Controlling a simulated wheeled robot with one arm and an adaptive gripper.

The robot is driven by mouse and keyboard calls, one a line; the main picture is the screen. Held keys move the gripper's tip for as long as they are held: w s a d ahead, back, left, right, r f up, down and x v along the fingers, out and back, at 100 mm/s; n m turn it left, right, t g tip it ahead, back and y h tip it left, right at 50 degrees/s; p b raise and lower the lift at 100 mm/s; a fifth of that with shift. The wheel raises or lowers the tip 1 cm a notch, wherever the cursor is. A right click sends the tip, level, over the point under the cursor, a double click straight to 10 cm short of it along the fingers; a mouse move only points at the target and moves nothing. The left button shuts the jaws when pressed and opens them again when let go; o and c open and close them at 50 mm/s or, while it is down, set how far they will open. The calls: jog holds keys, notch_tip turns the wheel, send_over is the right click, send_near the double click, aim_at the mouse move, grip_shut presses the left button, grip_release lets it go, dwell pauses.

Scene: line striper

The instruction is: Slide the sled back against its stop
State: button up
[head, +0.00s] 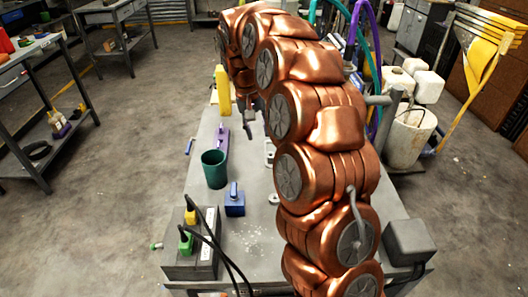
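I cannot tell for sure which part is the sled or its stop. A long purple piece (221,145) with a small upright knob lies on the grey bench top (265,235), in front of a tall yellow block (223,90). A blue block (234,205) with an upright handle sits nearer. My gripper (248,133) is small and dark at the far end of my copper arm, just right of the purple piece. It looks apart from it, though depth is hard to judge. Its fingers are too small to read. My arm hides the right part of the bench.
A dark green cup (214,169) stands between the purple piece and the blue block. A grey box (190,255) with green and yellow plugs and black cables is at the front left. A pale fitting (270,154) is partly behind my arm.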

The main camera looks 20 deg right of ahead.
aim_at(265, 153)
jog(key=shift+w+d+f+p, duration=0.15)
jog(key=shift+d+f, duration=0.3)
jog(key=shift+f, duration=1.05)
jog(key=shift+w+d+f+p, duration=0.2)
jog(key=shift+d+f, duration=0.25)
jog(key=shift+f, duration=1)
jog(key=shift+w+d+f+p, duration=0.15)
jog(key=shift+d+f, duration=0.3)
jog(key=shift+f, duration=1.05)
grip_shut()
